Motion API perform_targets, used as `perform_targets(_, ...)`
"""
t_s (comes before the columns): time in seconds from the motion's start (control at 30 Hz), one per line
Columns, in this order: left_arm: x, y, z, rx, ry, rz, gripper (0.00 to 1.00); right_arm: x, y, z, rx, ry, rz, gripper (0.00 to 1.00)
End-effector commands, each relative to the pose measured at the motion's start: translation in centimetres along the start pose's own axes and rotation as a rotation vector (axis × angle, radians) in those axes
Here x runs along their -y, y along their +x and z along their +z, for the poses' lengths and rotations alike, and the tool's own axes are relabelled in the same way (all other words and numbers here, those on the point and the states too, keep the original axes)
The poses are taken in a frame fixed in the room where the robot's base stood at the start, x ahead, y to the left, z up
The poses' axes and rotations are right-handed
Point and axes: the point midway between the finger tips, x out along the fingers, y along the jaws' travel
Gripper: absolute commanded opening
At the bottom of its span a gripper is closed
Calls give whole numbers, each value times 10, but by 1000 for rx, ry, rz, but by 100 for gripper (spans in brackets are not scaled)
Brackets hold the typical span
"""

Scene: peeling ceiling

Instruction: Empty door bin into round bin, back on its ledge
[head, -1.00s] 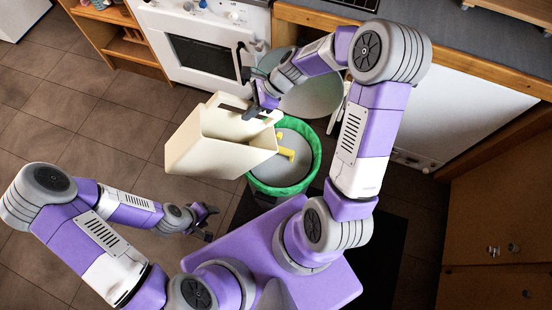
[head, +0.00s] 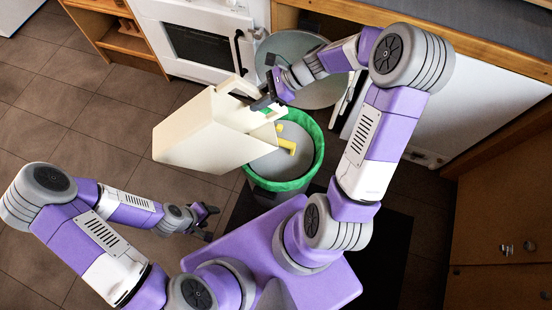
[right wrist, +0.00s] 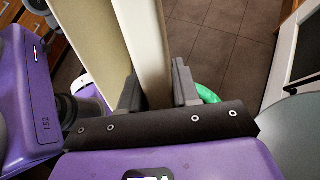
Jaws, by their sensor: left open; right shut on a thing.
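The cream door bin (head: 205,130) is steeply tipped in the head view, its mouth end over the left side of the round bin. My right gripper (head: 266,97) is shut on its rim; the right wrist view shows the cream wall (right wrist: 150,60) between the fingers. The round bin (head: 311,165) stands on the floor with a green liner over its rim. Inside it show a grey surface and a yellow piece (head: 287,145); whether the yellow piece touches the door bin is unclear. The door bin's inside is mostly hidden. My left gripper (head: 206,221) is open and empty, left of the round bin.
A round grey disc (head: 300,85) stands behind the round bin, near an open white door edge (head: 350,108). A white oven (head: 195,40) and wooden shelf (head: 128,45) are at the back. Wooden cabinets (head: 500,200) are right. The tiled floor at left is clear.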

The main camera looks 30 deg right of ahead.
Motion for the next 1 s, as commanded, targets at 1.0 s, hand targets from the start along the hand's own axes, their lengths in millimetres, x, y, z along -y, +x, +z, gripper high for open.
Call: perform_targets(1.0,26,69,-3,0,0,0,57,0,4,-73,281,2,2,0)
